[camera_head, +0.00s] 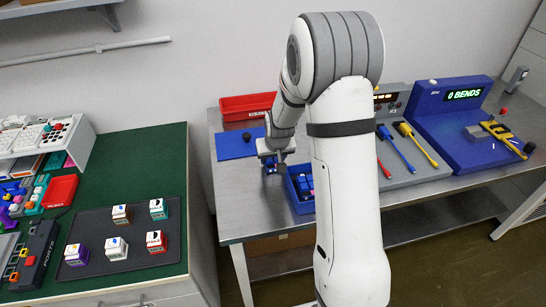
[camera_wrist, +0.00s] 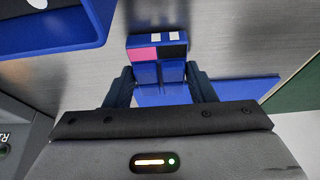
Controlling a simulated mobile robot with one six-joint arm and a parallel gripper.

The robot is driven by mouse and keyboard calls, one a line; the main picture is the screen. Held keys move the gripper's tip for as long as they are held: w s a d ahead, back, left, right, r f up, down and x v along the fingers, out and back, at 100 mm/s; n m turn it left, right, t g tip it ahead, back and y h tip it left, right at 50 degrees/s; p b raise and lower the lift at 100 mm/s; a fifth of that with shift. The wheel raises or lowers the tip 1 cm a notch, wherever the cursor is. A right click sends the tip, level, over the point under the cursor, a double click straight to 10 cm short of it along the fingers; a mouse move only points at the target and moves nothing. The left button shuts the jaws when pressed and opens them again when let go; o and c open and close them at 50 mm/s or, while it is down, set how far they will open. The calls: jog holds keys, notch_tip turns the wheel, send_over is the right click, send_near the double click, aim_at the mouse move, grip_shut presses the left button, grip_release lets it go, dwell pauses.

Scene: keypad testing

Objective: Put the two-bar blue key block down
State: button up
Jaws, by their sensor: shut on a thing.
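The blue key block (camera_wrist: 144,42) shows two white bars on its blue face and a pink and black strip below them. My gripper (camera_wrist: 158,85) is shut on it in the wrist view. In the head view my gripper (camera_head: 271,158) points down, with the block (camera_head: 270,170) small and dark between its fingers, over the grey metal bench (camera_head: 228,198). The gap between block and bench is hard to judge. A flat blue mat (camera_head: 232,146) lies behind and left of my gripper; it also shows in the wrist view (camera_wrist: 243,90).
A blue bin (camera_head: 305,207) with blue pieces stands just right of my gripper. A red tray (camera_head: 247,105) is at the back. Tools and a blue test station (camera_head: 460,125) are further right. A green table (camera_head: 150,165) with several blocks on a dark mat is left.

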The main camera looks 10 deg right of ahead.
jog(key=shift+f, duration=0.25)
jog(key=o, duration=1)
jog(key=shift+r, duration=0.1)
jog(key=shift+c, duration=0.2)
